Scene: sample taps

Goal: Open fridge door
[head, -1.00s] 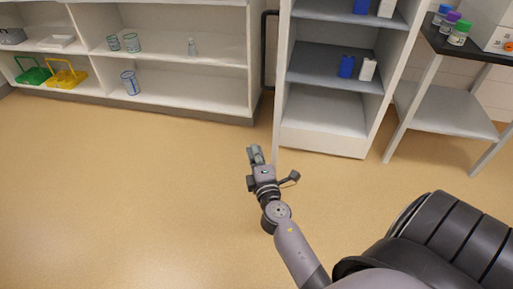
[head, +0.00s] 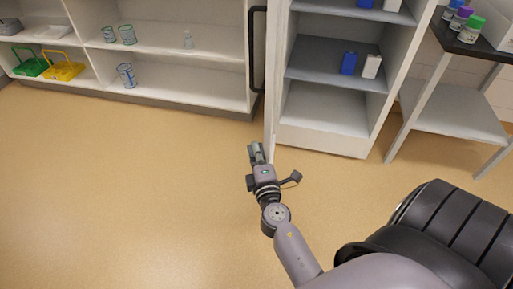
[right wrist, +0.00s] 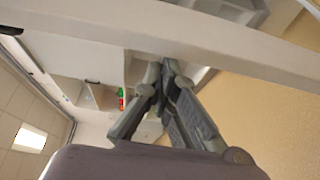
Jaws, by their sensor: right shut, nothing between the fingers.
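The fridge (head: 322,138) is a tall white cabinet at the upper right of the head view, with its grey shelves exposed. Its door (head: 271,95) stands open, seen nearly edge-on at the cabinet's left side. The black door handle (head: 257,50) is on the door's left face. My right gripper (head: 256,148) is shut and empty, just left of the door's lower end in the picture. Whether it touches the door I cannot tell. In the right wrist view, the shut fingers (right wrist: 167,72) lie below a white panel crossing the top. My left gripper is not in view.
Blue boxes (head: 349,63) and white boxes (head: 371,66) stand inside the fridge. A low white shelf unit (head: 190,77) holds glassware and baskets at left. A side table (head: 455,112) stands at right. The tan floor (head: 120,190) is clear.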

